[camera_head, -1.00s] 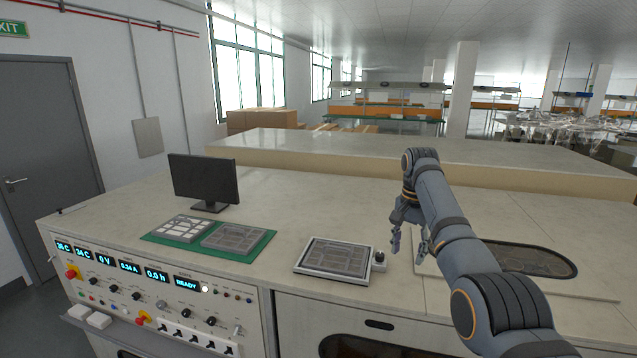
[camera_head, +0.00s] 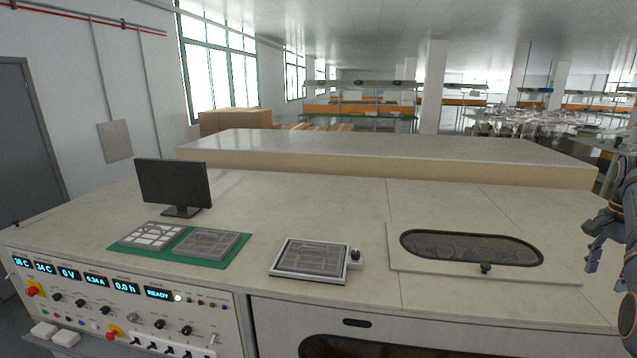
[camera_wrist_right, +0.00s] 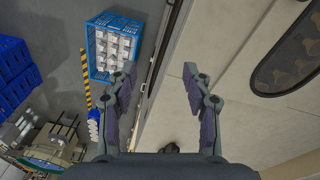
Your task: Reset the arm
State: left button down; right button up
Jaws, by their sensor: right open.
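My right gripper (camera_head: 594,254) is at the right edge of the head view, beyond the oval window, partly cut off by the frame. In the right wrist view my right gripper (camera_wrist_right: 160,95) shows its two fingers spread apart with nothing between them. The fingers are over the edge of the bench top (camera_wrist_right: 215,50), with the floor below on the left. My left gripper is in neither view.
The bench top (camera_head: 330,215) carries a monitor (camera_head: 174,185), a green mat (camera_head: 125,246) with two trays, and a framed tray (camera_head: 310,257) beside a small knob. An oval-windowed lid (camera_head: 405,262) lies at right. A blue crate (camera_wrist_right: 92,70) stands on the floor.

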jog(key=s+d+r+m, duration=0.1)
jog(key=s+d+m, duration=0.1)
jog(key=s+d, duration=0.35)
jog(key=s+d+f+n+g+h, duration=0.1)
jog(key=s+d+f+n+h, duration=0.2)
jog(key=f, duration=0.5)
jog(key=s+d+f+n+h, duration=0.15)
jog(key=d+f+n, duration=0.3)
jog(key=f, duration=0.45)
jog(key=s+d+f+n+g+h, duration=0.1)
jog(key=s+d+f+n+h, duration=0.1)
jog(key=d+f+h, duration=0.45)
jog(key=s+a+f+n+t+y, duration=0.2)
jog(key=s+f+n+t, duration=0.3)
jog(key=s+f+n, duration=1.15)
jog(key=s+a+f+m+g+y, duration=0.15)
jog(key=s+a+f, duration=0.25)
jog(key=a+f, duration=0.9)
jog(key=s+a+f+m+t+y, duration=0.1)
jog(key=s+a+f+m+y, duration=0.15)
jog(key=a+f, duration=1.05)
jog(key=s+a+f+m+g+y, duration=0.1)
jog(key=a+f+y, duration=0.2)
jog(key=a, duration=1.2)
jog(key=s+a+f+y, duration=0.2)
jog(key=a+f, duration=0.2)
jog(key=a, duration=1.1)
notch_tip(320, 180, down, 13)
jog(key=b, duration=1.3)
jog(key=shift+a, duration=0.35)
